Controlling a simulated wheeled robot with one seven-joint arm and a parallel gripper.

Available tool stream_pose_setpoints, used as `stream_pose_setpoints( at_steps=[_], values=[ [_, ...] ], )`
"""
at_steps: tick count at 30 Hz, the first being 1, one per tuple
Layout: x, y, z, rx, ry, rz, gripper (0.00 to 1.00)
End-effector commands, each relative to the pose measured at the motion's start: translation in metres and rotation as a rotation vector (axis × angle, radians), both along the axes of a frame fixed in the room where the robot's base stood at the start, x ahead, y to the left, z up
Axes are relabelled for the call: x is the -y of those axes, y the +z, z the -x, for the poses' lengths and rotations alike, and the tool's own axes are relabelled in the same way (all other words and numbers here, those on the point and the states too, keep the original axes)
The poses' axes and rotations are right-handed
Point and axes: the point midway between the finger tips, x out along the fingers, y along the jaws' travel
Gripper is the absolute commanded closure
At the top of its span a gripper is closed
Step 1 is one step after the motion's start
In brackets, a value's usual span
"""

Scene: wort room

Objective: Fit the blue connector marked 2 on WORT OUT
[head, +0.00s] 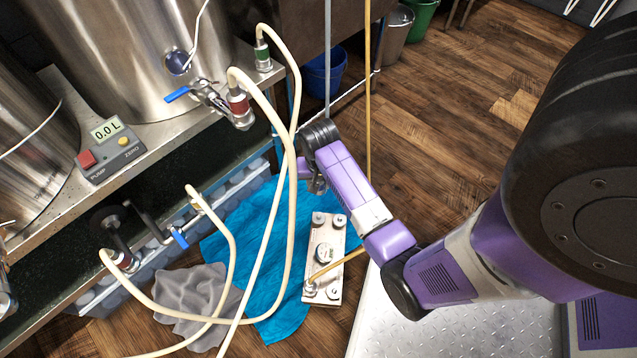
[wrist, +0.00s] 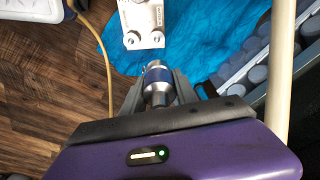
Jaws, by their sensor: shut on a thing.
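The block also shows in the wrist view (wrist: 140,22), apart from the connector. The lettering WORT OUT is not readable on any port.
Cream hoses (head: 283,200) loop down close left of my gripper. A yellowish hose (head: 338,262) joins the block's near-left port. The blue cloth (head: 265,235), grey rag (head: 195,300) and bottle crate (head: 215,190) lie left. A steel bench (head: 150,135) carries kettles. Wood floor is clear at upper right.

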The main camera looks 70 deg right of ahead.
Motion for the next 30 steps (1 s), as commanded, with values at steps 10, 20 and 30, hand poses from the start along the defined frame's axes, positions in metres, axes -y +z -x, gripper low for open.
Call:
stream_pose_setpoints(
  at_steps=[10,20,30],
  values=[
    [0.000,0.007,0.000,0.000,0.000,0.001,1.00],
    [0.000,0.022,0.000,0.000,0.000,0.000,1.00],
    [0.000,0.037,0.000,0.000,0.000,0.001,1.00]
  ],
)
